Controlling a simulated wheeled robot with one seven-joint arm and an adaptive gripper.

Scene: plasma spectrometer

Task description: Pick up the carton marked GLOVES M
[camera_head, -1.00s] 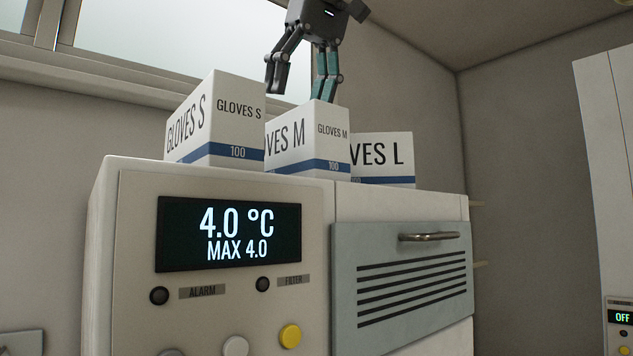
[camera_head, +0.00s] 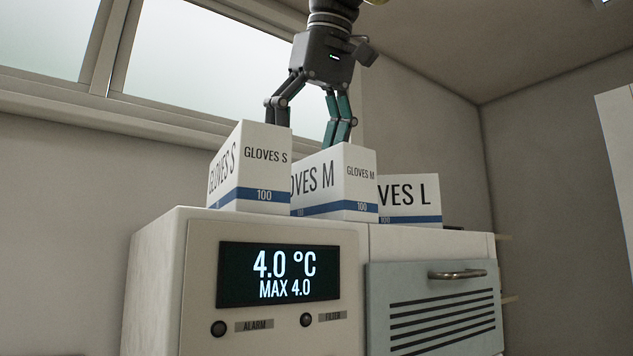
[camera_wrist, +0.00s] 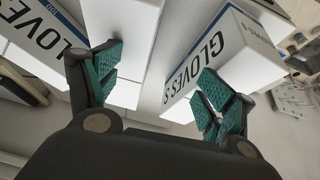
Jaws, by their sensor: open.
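The white GLOVES M carton (camera_head: 334,178) with a blue band stands on the white instrument, between the GLOVES S carton (camera_head: 248,172) on its left and the GLOVES L carton (camera_head: 411,200) on its right. My gripper (camera_head: 309,130) is open, pointing down above the cartons. Its right fingertip is hidden behind the GLOVES M carton's top edge, and its left one ends by the GLOVES S carton. In the wrist view the empty jaws (camera_wrist: 155,82) are spread. GLOVES S (camera_wrist: 195,65) lies at right. A second carton (camera_wrist: 45,35) lies at left, its size letter unreadable.
The instrument (camera_head: 160,270) bears a display reading 4.0 °C and a vented panel (camera_head: 435,308) with a handle. A window and wall stand behind. A tall white cabinet (camera_head: 618,150) is at the right edge. The space above the cartons is free around my gripper.

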